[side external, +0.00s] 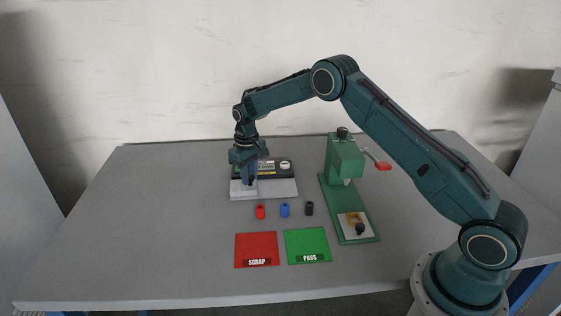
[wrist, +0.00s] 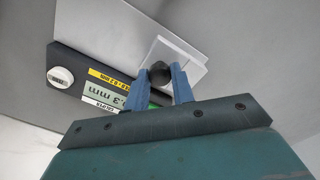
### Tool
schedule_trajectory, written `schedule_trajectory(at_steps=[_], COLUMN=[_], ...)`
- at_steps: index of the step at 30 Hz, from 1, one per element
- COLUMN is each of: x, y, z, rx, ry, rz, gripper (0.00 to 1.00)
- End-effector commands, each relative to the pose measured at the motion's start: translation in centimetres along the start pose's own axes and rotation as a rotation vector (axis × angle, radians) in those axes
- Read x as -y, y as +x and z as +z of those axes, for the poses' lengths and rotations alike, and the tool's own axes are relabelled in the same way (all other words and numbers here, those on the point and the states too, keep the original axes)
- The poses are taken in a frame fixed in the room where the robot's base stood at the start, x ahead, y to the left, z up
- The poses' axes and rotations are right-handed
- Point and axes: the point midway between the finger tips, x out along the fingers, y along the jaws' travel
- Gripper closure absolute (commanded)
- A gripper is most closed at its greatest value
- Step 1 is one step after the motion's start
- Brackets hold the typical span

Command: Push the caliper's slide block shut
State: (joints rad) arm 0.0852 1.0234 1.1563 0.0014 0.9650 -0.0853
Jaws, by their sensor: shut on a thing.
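The caliper has a pale base plate (side external: 280,189) and a black panel behind it with a display (wrist: 112,93) and a white round knob (wrist: 60,76). The display shows digits ending in "3 mm", partly hidden by a finger. The white slide block (wrist: 178,54) sits at the left end of the base in the side view (side external: 237,188). My gripper (wrist: 160,73) is down at the block, its blue fingers shut on a dark round knob (wrist: 160,70) that seems to stand on it. In the side view my gripper (side external: 248,183) hides part of the block.
A red SCRAP mat (side external: 257,245) and green PASS mat (side external: 307,242) lie nearer. A green press (side external: 345,160) with a red-tipped lever stands right. The table's left is clear.

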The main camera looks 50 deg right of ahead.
Motion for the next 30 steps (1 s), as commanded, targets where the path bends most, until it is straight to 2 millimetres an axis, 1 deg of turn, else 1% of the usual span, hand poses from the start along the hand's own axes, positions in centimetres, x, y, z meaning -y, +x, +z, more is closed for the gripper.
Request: schedule_trajectory(at_steps=[1,10,11,12,14,24,30], x=[0.2,0.5,0.5,0.5,0.5,0.3,0.3], y=[-0.1,-0.2,-0.2,-0.2,-0.2,-0.2,-1.1], z=[-0.3,-0.6,-0.6,-0.6,-0.5,-0.3,-0.3], rx=[-0.008,-0.014,-0.015,-0.014,-0.013,-0.006,-0.006], ry=[-0.001,-0.006,-0.006,-0.007,-0.006,-0.002,-0.002], rz=[0.0,-0.001,-0.001,-0.001,-0.001,-0.001,-0.001], gripper=[1.0,1.0,0.72,0.64,0.54,0.54,0.54])
